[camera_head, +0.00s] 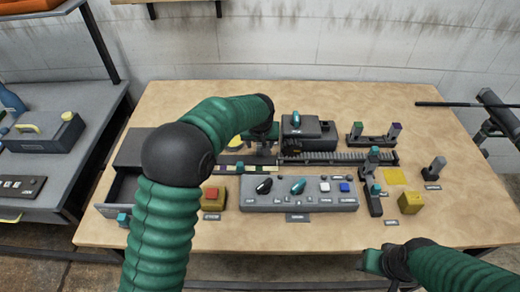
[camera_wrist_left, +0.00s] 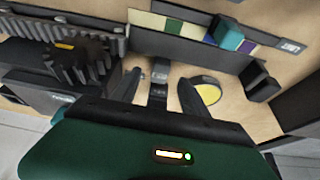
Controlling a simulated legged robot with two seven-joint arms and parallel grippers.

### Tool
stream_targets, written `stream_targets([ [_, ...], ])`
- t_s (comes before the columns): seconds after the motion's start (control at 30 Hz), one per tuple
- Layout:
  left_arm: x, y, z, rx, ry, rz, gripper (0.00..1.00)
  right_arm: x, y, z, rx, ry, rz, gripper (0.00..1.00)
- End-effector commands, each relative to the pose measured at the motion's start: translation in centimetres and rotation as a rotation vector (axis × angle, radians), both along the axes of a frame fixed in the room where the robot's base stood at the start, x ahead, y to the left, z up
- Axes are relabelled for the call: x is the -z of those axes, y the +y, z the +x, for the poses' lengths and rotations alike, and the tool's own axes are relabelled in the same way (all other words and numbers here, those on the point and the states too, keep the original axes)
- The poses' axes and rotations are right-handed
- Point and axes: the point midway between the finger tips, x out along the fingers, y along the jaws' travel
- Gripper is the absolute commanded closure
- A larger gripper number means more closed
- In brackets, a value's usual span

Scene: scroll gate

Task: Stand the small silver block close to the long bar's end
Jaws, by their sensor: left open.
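My left gripper (camera_head: 262,147) is low over the table, behind the coloured strip and left of the toothed bar; my arm partly hides it. In the left wrist view its two dark fingers (camera_wrist_left: 160,88) are apart, with a small silver-topped block (camera_wrist_left: 160,70) between them. I cannot tell whether either finger touches it. The long toothed bar (camera_head: 345,158) lies along the middle of the table; it also shows in the left wrist view (camera_wrist_left: 60,30), with its end left of the fingers. My right gripper (camera_head: 376,262) is at the front right edge, its jaws unclear.
A dark geared housing (camera_head: 308,135) stands behind the bar. A grey panel (camera_head: 300,203) with knobs and buttons lies in front. Upright grey blocks (camera_head: 396,131) and a yellow cube (camera_head: 411,203) are at the right. A yellow disc (camera_wrist_left: 210,92) is beside the fingers.

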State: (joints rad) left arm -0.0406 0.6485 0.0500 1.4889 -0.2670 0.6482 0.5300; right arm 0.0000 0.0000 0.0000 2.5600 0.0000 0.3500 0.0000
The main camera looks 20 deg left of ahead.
Motion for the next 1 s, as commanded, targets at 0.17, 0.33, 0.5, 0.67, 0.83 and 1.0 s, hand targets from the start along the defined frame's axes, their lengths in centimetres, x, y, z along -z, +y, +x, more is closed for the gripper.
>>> stream_targets([
  [0.17, 3.0, 0.5, 1.5, -0.001, 0.003, -0.001, 0.47, -0.1, 0.0, 0.0, 0.000, 0.000, 0.000, 0.52],
  [0.33, 3.5, 0.6, 1.8, 0.000, 0.000, 0.000, 0.47, -0.1, 0.0, 0.0, 0.000, 0.000, 0.000, 0.52],
  [0.5, 3.5, 0.6, 1.7, 0.000, 0.000, 0.000, 0.55, 0.0, 0.0, 0.0, 0.000, 0.000, 0.000, 0.52],
  [0.67, 3.5, 0.6, 1.8, 0.000, 0.000, 0.000, 0.76, 0.0, 0.0, 0.0, 0.000, 0.000, 0.000, 0.52],
  [0.83, 3.5, 0.6, 1.8, 0.000, 0.001, 0.000, 0.98, 0.0, 0.0, 0.0, 0.000, 0.000, 0.000, 0.52],
  [1.0, 3.5, 0.6, 1.7, 0.000, 0.001, 0.000, 1.00, 0.0, 0.0, 0.0, 0.000, 0.000, 0.000, 0.52],
])
